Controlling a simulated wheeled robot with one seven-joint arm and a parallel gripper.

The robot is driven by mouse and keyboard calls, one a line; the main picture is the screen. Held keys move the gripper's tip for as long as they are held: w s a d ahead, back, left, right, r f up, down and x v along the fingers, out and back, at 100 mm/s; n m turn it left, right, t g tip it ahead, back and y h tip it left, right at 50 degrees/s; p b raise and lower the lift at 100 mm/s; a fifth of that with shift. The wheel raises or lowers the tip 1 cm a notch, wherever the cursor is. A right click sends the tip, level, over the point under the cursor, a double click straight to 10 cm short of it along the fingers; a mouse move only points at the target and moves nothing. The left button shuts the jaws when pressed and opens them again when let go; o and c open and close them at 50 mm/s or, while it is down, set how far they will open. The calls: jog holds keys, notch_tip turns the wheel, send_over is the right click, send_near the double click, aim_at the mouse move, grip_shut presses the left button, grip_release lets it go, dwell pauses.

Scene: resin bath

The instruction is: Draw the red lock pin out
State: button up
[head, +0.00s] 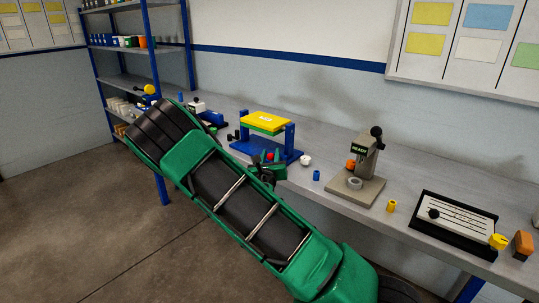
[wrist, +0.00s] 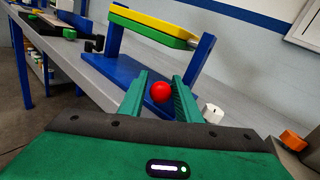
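The red lock pin's round knob (wrist: 161,92) shows between the two fingers of my gripper (wrist: 160,90) in the wrist view. The fingers stand apart, one on each side of the knob, and I see no clear contact. In the head view a bit of the red knob (head: 270,156) shows beside my green gripper (head: 266,170). The blue fixture (head: 289,142) has two uprights and holds a yellow and green plate (head: 263,122) across its top. The shaft of the pin is hidden.
A white knob (wrist: 212,113) stands right of the fingers. On the bench to the right are a blue piece (head: 316,175), a press (head: 362,165), a yellow piece (head: 391,206) and a black-framed panel (head: 460,222). A shelf rack (head: 98,75) stands left.

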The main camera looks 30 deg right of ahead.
aim_at(270, 159)
jog(key=v, duration=0.8)
dwell(0.4)
